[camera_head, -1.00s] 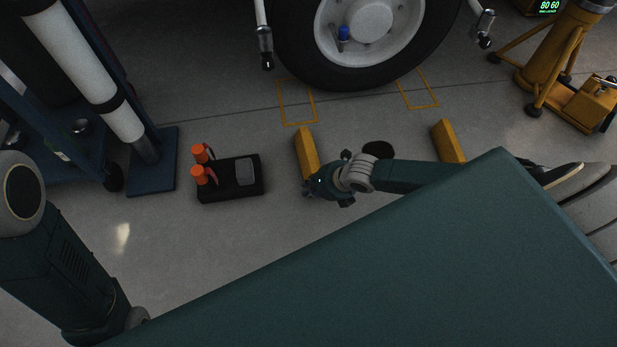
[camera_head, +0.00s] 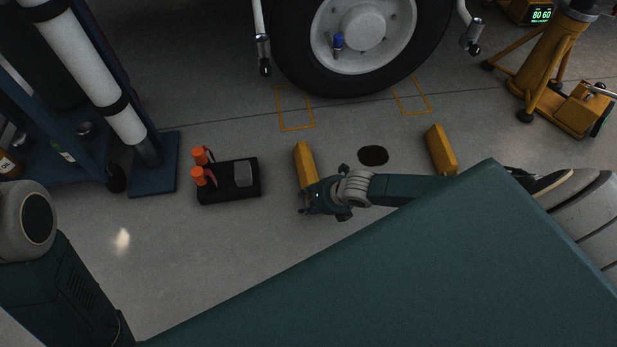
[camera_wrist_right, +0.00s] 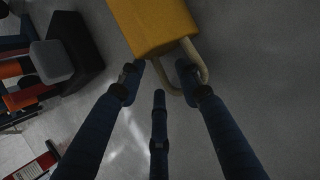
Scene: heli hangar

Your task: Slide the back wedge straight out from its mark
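A yellow wedge (camera_head: 304,160) lies on the floor below the left yellow floor outline (camera_head: 296,126), with a clear gap between them. My right gripper (camera_head: 315,196) is at the wedge's near end. In the right wrist view the wedge (camera_wrist_right: 152,22) is at the top, with a pale loop handle (camera_wrist_right: 204,76) on its near end. The fingers of my right gripper (camera_wrist_right: 158,78) are spread apart. The right fingertip overlaps the loop, apparently inside it, and the left one is beside it; a firm grip is not visible. My left gripper is out of view.
A second yellow wedge (camera_head: 441,150) lies below the right outline (camera_head: 414,112). The aircraft wheel (camera_head: 350,45) stands behind. A black case with orange-handled items (camera_head: 230,190) is left of the gripper. A yellow jack (camera_head: 549,65) stands at right, a blue rack (camera_head: 153,180) at left.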

